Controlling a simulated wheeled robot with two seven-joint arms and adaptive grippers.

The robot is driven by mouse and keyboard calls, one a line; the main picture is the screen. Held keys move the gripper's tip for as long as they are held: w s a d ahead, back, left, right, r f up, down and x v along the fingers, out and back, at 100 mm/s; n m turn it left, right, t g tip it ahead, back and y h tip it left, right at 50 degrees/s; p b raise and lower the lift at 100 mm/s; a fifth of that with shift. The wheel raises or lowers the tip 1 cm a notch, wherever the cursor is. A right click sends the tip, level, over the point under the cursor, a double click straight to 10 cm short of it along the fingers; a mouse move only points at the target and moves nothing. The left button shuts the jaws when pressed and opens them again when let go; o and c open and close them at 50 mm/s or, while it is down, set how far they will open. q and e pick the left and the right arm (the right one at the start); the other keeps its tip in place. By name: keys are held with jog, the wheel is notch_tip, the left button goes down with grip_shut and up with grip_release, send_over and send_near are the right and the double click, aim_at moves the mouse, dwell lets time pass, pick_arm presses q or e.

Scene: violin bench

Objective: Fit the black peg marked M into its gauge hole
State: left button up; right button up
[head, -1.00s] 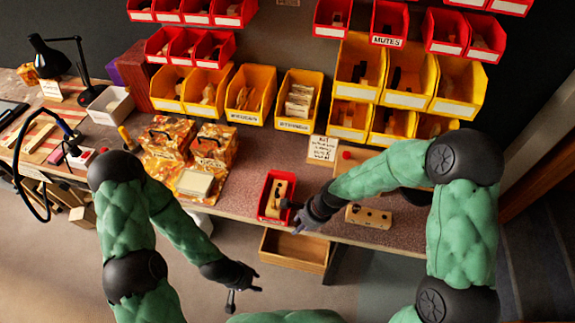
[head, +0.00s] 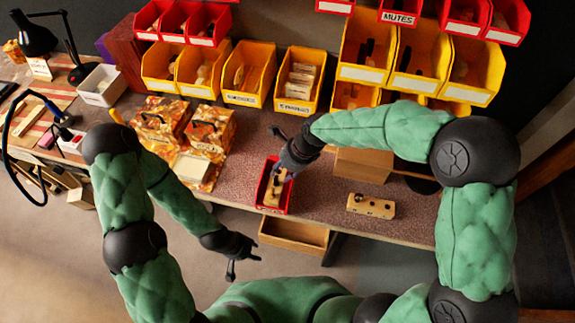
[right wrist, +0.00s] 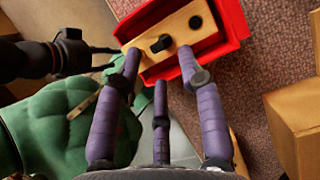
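A red bin (head: 288,197) at the bench's front edge holds a wooden block (head: 270,197) with black pegs. In the right wrist view the block (right wrist: 178,34) carries a black peg (right wrist: 161,43) and another black peg (right wrist: 195,21); I cannot read an M on either. My right gripper (head: 281,162) is over the bin, its fingers spread and empty in the right wrist view (right wrist: 160,60), pointing at the block. A wooden block with dark holes (head: 371,206), seemingly the gauge, lies on the bench to the right. My left gripper (head: 244,267) is open and empty, in front of the bench.
A wooden box (head: 362,165) stands behind the holed block. Yellow bins (head: 298,78) line the back. Patterned cases (head: 211,130) stand left of the red bin. An open drawer (head: 293,235) juts out below the bench edge. Bench top between red bin and holed block is clear.

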aim_at(277, 178)
jog(key=shift+b+x, duration=0.8)
jog(key=shift+x, duration=2.2)
jog(key=shift+r, duration=0.1)
grip_shut()
